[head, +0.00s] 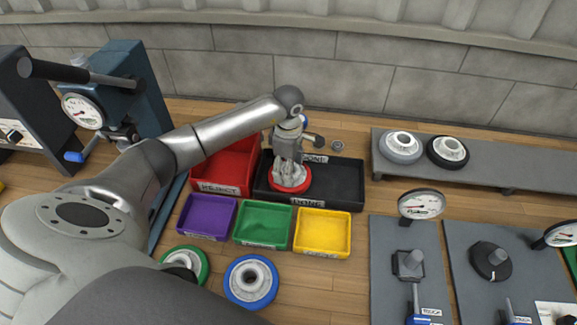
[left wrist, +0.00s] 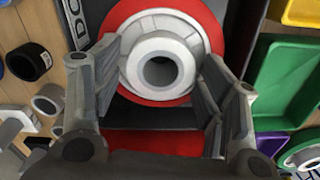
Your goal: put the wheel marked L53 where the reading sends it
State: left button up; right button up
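My left gripper (head: 289,168) points down over the left part of the black tray marked DONE (head: 340,196). Its fingers sit against both sides of the pale hub of a red wheel (head: 290,186). In the left wrist view the red wheel (left wrist: 205,30) shows between the fingers (left wrist: 160,75), its round bore facing the camera. I cannot tell whether the wheel touches the tray floor. No L53 mark is readable on it. The red tray marked REJECT (head: 222,188) stands left of the black tray. Dial gauges (head: 421,204) show at right and at left (head: 83,111). My right gripper is not in view.
Purple (head: 207,216), green (head: 263,223) and yellow (head: 322,232) trays stand in front. A green wheel (head: 203,262) and blue wheel (head: 251,281) lie nearer. Grey (head: 401,147) and black (head: 447,152) wheels sit on a raised shelf (head: 520,170). Small rings (left wrist: 28,62) lie behind the trays.

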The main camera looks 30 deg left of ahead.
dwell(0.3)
pick_arm(q)
jog(key=shift+r, duration=0.2)
notch_tip(320, 180, up, 12)
jog(key=b, duration=0.2)
jog(key=shift+b, duration=0.3)
jog(key=shift+f, duration=0.1)
jog(key=shift+s+f, duration=0.1)
